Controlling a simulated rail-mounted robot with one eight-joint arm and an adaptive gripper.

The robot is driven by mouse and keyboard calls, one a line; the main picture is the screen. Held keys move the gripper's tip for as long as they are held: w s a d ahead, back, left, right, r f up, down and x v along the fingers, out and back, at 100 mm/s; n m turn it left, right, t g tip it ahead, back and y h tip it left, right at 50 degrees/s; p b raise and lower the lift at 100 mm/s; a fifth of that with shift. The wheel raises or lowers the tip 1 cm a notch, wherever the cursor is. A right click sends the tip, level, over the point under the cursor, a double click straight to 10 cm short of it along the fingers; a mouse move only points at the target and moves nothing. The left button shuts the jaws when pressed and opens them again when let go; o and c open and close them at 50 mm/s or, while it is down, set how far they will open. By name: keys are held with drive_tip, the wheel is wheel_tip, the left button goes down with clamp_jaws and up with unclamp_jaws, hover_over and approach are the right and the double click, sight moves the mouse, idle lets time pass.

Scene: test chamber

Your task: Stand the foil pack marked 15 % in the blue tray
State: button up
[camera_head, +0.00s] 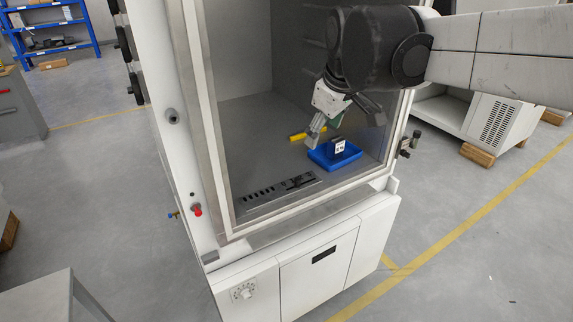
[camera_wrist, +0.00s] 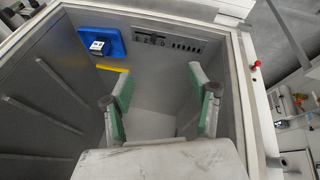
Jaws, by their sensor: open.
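The blue tray (camera_head: 321,161) lies on the chamber floor near the front right in the head view, and it also shows at the upper left of the wrist view (camera_wrist: 117,50). A small dark pack with a white label (camera_head: 339,146) is in the tray and appears upright; it also shows in the wrist view (camera_wrist: 96,46). The label's writing is too small to read surely. My gripper (camera_head: 323,126) is inside the chamber, above and left of the tray in the head view. In the wrist view its green-padded fingers (camera_wrist: 159,84) are spread with nothing between them, apart from the pack.
A yellow bar (camera_head: 298,137) lies behind the tray, to its left. A slotted dark panel (camera_head: 277,193) lies along the chamber's front edge. The chamber's side walls and front frame (camera_head: 208,130) surround my gripper. The floor at the back left of the chamber is clear.

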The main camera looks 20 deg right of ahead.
drive_tip(key=s+a+f+m+t, duration=0.1)
drive_tip(key=s+a+f+m, duration=0.1)
drive_tip(key=s+f, duration=0.3)
drive_tip(key=s+a+f+m+t, duration=0.1)
drive_tip(key=s+f+m, duration=0.3)
drive_tip(key=s, duration=0.7)
drive_tip(key=shift+s+a+f, duration=0.4)
drive_tip(key=shift+a+f, duration=0.25)
drive_tip(key=shift+f, duration=0.05)
wheel_tip(320, 180, down, 5)
drive_tip(key=b, duration=0.5)
drive_tip(key=shift+r, duration=0.1)
